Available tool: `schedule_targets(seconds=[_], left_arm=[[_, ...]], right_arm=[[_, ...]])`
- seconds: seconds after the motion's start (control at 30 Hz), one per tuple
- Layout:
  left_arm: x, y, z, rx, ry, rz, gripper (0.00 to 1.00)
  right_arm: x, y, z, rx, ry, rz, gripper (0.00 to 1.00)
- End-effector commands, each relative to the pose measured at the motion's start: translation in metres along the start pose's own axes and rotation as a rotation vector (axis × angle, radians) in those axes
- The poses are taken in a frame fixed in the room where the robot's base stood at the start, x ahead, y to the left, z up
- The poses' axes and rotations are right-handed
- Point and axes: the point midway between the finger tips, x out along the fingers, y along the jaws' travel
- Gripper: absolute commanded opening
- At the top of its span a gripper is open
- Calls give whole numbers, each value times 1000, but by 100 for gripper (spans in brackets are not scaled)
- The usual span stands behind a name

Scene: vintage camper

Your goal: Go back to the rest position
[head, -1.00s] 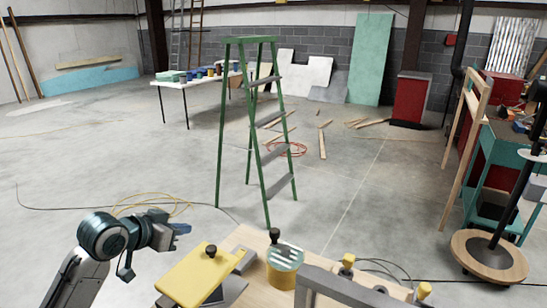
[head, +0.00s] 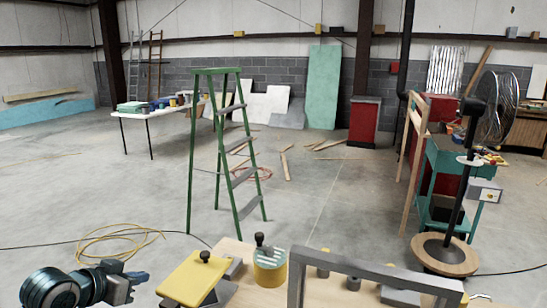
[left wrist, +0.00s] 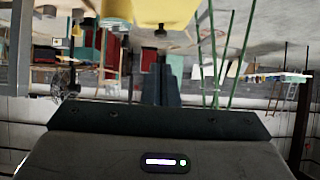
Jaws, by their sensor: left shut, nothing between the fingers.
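My left gripper (head: 136,279) is at the lower left of the head view, to the left of the workbench top and clear of it. Its blue-grey fingers are together with nothing between them. In the left wrist view the picture is upside down, and the dark fingers (left wrist: 160,86) are closed and empty, with the room behind them. My right gripper does not show in either view.
A wooden bench top (head: 240,292) with a yellow plate (head: 193,279), a yellow-green can (head: 269,267) and a grey frame (head: 375,273) fills the lower middle. A green stepladder (head: 192,150) stands behind. A yellow cable (head: 110,236) lies on open floor at left.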

Motion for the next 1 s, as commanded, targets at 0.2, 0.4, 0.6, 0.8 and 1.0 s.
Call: schedule_targets(seconds=[0.2, 0.4, 0.6, 0.8, 1.0], left_arm=[[8, 15, 38, -13, -57, -13, 0], [11, 33, 88, -30, -134, -36, 0], [5, 62, 159, -62, -252, -75, 0], [-26, 100, 250, -114, -426, -146, 0], [-58, 124, 302, -152, -549, -204, 0]], right_arm=[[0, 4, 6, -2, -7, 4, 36], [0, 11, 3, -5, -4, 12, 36], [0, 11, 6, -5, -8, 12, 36], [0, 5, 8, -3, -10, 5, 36], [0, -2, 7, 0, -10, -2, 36]])
